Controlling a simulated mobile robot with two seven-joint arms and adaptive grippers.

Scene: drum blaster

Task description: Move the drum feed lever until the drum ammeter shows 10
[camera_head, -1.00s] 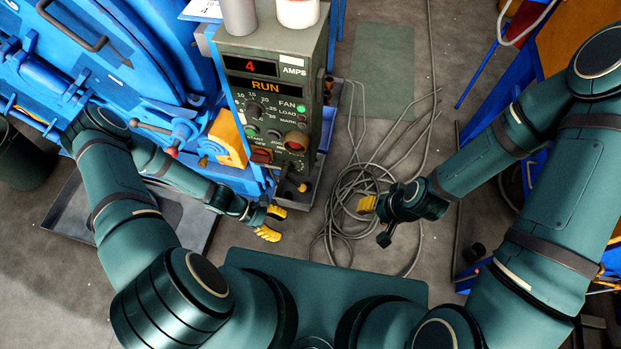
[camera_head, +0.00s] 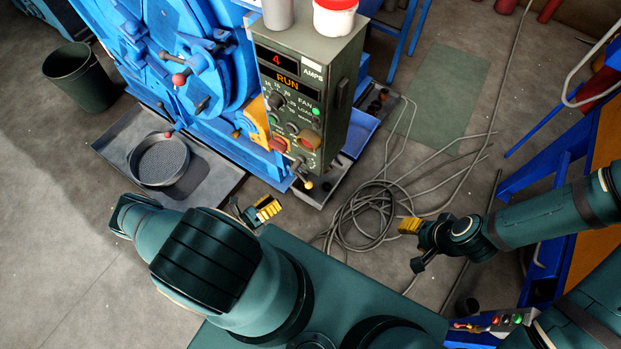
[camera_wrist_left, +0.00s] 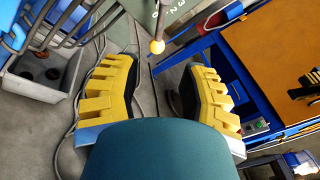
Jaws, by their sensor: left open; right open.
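The ammeter (camera_head: 279,62) on the grey-green control box shows a red 4 beside "AMPS". A lever with a yellow ball knob (camera_head: 307,184) sticks out at the foot of the box; I take it for the drum feed lever. In the left wrist view its knob (camera_wrist_left: 157,46) shows ahead of the fingers, beside a plate with scale numbers. My left gripper (camera_head: 255,208) is open and empty, below and left of the knob in the head view, apart from it. My left arm partly hides it. My right gripper (camera_head: 412,245) is open and empty, above the floor.
The blue blaster (camera_head: 205,60) has red-knobbed handles and stands left of the box. A round sieve (camera_head: 158,160) lies on a floor tray. Looped cables (camera_head: 365,215) lie right of the box. A blue-framed bench (camera_head: 545,190) stands at the right. A bin (camera_head: 80,78) stands far left.

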